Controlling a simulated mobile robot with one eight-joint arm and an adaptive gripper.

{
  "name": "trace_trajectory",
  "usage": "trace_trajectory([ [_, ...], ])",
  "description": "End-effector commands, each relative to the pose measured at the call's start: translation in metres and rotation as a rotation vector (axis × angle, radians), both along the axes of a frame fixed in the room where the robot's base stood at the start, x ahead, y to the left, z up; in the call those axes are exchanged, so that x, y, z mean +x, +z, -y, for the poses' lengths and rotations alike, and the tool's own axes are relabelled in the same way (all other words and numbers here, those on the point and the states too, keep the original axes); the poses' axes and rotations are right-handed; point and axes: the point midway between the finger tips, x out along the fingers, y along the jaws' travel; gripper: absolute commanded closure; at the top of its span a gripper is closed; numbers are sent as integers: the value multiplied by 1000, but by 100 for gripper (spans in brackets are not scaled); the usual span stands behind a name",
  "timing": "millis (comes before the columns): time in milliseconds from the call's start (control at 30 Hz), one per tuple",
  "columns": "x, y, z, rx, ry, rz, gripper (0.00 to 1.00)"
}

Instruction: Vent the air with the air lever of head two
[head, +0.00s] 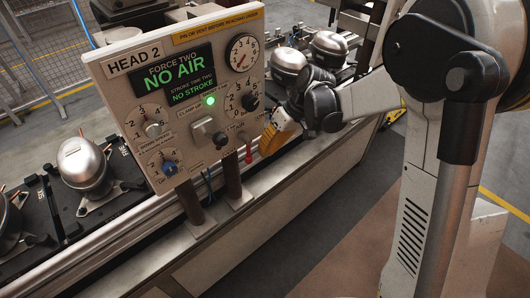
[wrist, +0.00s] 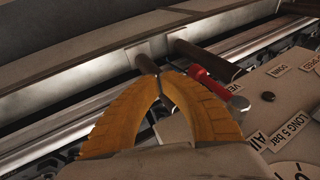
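The head two panel (head: 190,85) faces the head camera, with "FORCE TWO NO AIR" and "NO STROKE" on its display (head: 172,75). The red air lever (head: 248,153) hangs at the panel's lower right edge. In the wrist view the red lever (wrist: 208,84) lies just right of my fingertips, with a metal pivot (wrist: 238,103) and a partly hidden "VENT" label beside it. My gripper (head: 272,140) has yellow fingers, right of the lever and apart from it in the head view. In the wrist view its fingertips (wrist: 159,78) meet with nothing seen between them.
A green lamp (head: 210,101) is lit on the panel, among several knobs and a gauge (head: 241,52). Two posts carry the panel; one post (wrist: 147,63) shows beyond my fingertips. Compressors (head: 84,163) stand on the conveyor line. The floor in front is clear.

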Motion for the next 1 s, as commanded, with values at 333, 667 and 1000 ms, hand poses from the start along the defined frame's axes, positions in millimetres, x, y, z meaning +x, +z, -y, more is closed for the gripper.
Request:
trace_trajectory([
  [333,28,-1,71,-1,-4,0,100],
  [667,37,-3,95,-1,-2,0,100],
  [1000,37,-4,95,-1,-1,0,100],
])
